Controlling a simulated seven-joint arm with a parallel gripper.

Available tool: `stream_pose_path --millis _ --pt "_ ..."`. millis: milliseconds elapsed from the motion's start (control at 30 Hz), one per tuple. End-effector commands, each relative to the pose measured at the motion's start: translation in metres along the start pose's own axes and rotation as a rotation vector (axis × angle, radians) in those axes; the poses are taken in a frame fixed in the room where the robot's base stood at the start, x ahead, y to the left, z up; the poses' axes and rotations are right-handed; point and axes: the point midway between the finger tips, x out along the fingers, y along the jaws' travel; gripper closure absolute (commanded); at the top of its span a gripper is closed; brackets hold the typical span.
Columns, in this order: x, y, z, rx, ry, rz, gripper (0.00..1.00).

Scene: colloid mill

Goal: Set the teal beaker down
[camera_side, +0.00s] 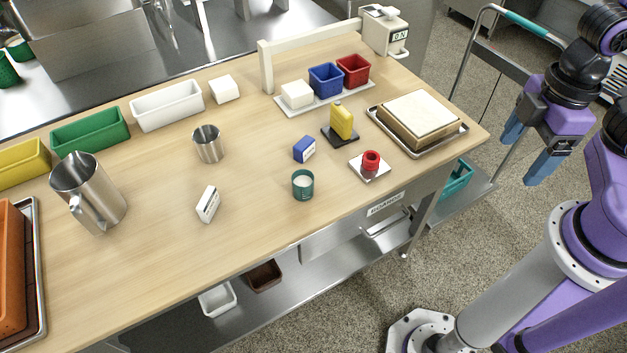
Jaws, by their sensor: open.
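The teal beaker (303,185) stands upright on the wooden table near its front edge. It has pale contents inside. My gripper (526,160) is at the right of the view, off the table's right end and well apart from the beaker. Its two blue fingers are spread and nothing is between them.
A blue and white box (304,149) lies behind the beaker. A red item (371,160) sits on a white pad to its right. A steel cup (208,143), a steel pitcher (88,191) and a white block (208,204) stand left. Table between them is bare.

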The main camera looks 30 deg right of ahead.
Motion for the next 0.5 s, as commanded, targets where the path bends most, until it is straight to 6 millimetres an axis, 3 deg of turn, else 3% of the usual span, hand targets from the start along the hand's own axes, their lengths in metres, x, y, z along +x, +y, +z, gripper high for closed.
stream_pose_path --millis 167,367,500 --pt "0.001 0.006 -0.042 -0.048 0.025 -0.046 0.20" --pt "0.012 0.033 -0.126 -0.146 0.107 -0.114 0.20" --pt "0.028 0.064 -0.184 -0.210 0.184 -0.132 0.20"
